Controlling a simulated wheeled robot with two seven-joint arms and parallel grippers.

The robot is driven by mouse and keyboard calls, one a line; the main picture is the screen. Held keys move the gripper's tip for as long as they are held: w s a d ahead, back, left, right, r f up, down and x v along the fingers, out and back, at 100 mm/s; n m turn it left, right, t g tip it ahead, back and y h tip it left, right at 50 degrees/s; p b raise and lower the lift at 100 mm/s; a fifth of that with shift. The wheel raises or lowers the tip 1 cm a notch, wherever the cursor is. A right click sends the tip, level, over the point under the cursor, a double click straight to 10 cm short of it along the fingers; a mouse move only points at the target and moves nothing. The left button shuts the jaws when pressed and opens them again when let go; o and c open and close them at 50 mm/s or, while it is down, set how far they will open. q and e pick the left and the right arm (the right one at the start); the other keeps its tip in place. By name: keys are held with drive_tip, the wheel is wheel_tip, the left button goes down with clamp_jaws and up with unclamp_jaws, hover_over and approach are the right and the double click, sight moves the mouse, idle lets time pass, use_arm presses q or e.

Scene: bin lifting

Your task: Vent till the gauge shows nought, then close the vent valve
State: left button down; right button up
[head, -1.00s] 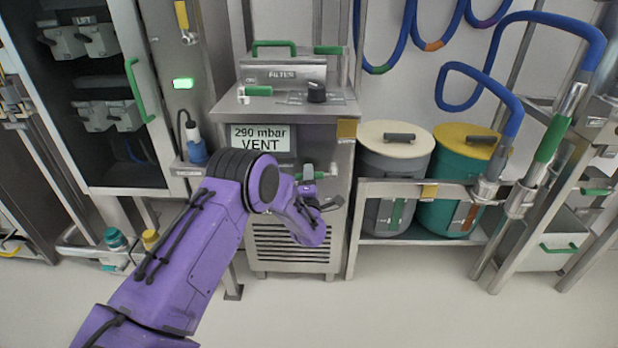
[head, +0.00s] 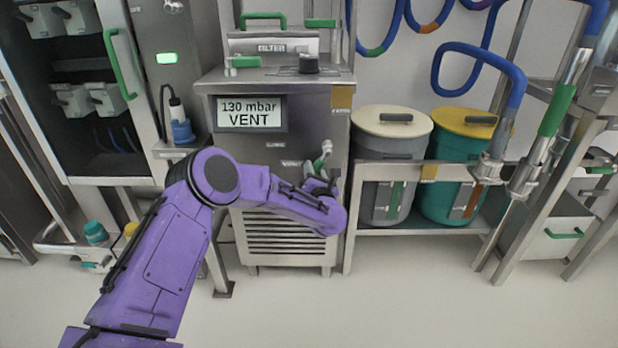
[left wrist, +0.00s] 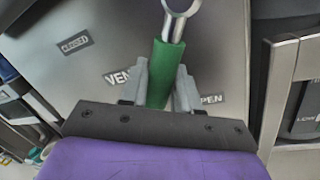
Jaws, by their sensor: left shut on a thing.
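The gauge display (head: 249,113) on the front of the steel cabinet reads 130 mbar VENT. The vent valve handle (head: 320,162) is a green-gripped lever low on the right of the cabinet front. In the left wrist view, the green handle (left wrist: 164,72) sits between the fingers of my left gripper (left wrist: 166,90), which is shut on it. The handle's grip end is by the OPEN label (left wrist: 212,99), which it partly hides. The CLOSED label (left wrist: 75,43) is to the left. In the head view my left gripper (head: 319,182) is largely hidden by its wrist.
A grey drum (head: 385,150) and a teal drum (head: 448,160) stand on a rail-framed rack right of the cabinet. A dark open cabinet stands at the left. The floor in front is clear.

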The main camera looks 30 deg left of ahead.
use_arm(q)
drive_tip(key=shift+w+d+f+n+g+b, duration=0.3)
drive_tip(key=shift+d+n+b, duration=0.25)
drive_tip(key=shift+n+b, duration=0.55)
drive_tip(key=shift+w+d+f+n+g+b, duration=0.15)
drive_tip(key=shift+w+d+n+b, duration=0.35)
drive_tip(key=shift+n+b, duration=0.6)
drive_tip(key=shift+w+d+f+n+g+b, duration=0.2)
drive_tip(key=shift+d+n+b, duration=0.45)
drive_tip(key=shift+n+b, duration=0.45)
drive_tip(key=c, duration=1)
unclamp_jaws()
drive_tip(key=shift+d, duration=0.1)
drive_tip(key=shift+o, duration=0.2)
drive_tip(key=shift+r, duration=0.1)
drive_tip(key=p+v, duration=0.2)
drive_tip(key=v, duration=0.8)
drive_tip(key=shift+s+p, duration=0.3)
drive_tip(key=shift+p, duration=0.05)
